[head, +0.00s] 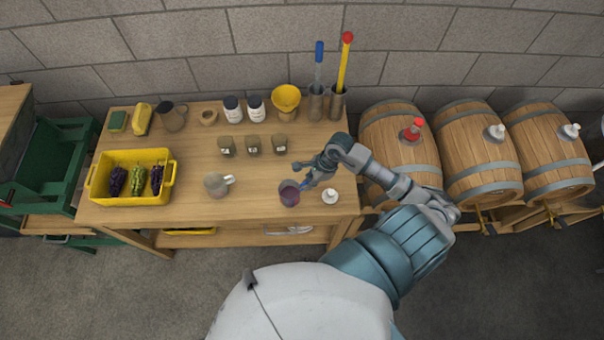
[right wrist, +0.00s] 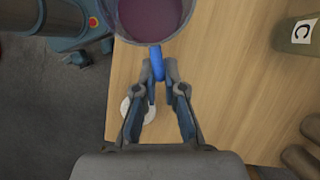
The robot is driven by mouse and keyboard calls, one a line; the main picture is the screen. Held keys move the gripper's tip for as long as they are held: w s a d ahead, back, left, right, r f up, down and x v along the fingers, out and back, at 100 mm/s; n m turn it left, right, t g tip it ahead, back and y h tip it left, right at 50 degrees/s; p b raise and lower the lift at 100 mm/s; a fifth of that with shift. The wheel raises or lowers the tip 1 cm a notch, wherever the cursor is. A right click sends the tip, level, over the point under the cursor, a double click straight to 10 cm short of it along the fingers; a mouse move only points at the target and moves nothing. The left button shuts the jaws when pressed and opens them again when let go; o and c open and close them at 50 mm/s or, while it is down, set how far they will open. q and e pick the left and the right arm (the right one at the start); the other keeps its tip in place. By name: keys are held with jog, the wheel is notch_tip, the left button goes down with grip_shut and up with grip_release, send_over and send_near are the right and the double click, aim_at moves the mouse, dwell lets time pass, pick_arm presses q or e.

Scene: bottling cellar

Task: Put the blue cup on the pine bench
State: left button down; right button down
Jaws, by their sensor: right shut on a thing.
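The blue cup (head: 289,194) is over the front right part of the pine bench (head: 255,180); I cannot tell whether it touches the top. It looks greyish outside, with dark purple liquid inside. My right gripper (head: 304,180) reaches in from the right and is shut on the cup's blue handle. In the right wrist view the cup (right wrist: 150,18) is at the top edge, cut off, with the handle between the fingertips (right wrist: 160,72). The bare bench top (right wrist: 225,85) shows to the right there. My left gripper is not in view.
A white knobbed stopper (head: 330,196) lies right of the cup. A grey mug (head: 217,185) stands to its left, and a yellow crate (head: 130,200) of grapes farther left. Labelled jars (head: 253,146) stand behind. Barrels (head: 480,153) line the right side.

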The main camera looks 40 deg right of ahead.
jog(key=w, duration=0.1)
jog(key=w+d, duration=0.1)
jog(key=w, duration=0.1)
jog(key=w+f, duration=0.1)
jog(key=shift+w+d+p, duration=0.2)
jog(key=shift+w+p, duration=0.1)
jog(key=shift+p, duration=0.05)
notch_tip(320, 180, down, 3)
jog(key=shift+d+f+p, duration=0.1)
jog(key=shift+p, duration=0.3)
jog(key=shift+a, duration=0.35)
jog(key=c, duration=1.3)
grip_release()
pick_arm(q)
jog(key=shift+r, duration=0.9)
pick_arm(e)
jog(key=shift+o, duration=0.2)
jog(key=shift+d, duration=0.1)
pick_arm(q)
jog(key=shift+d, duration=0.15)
pick_arm(e)
jog(key=shift+d, duration=0.1)
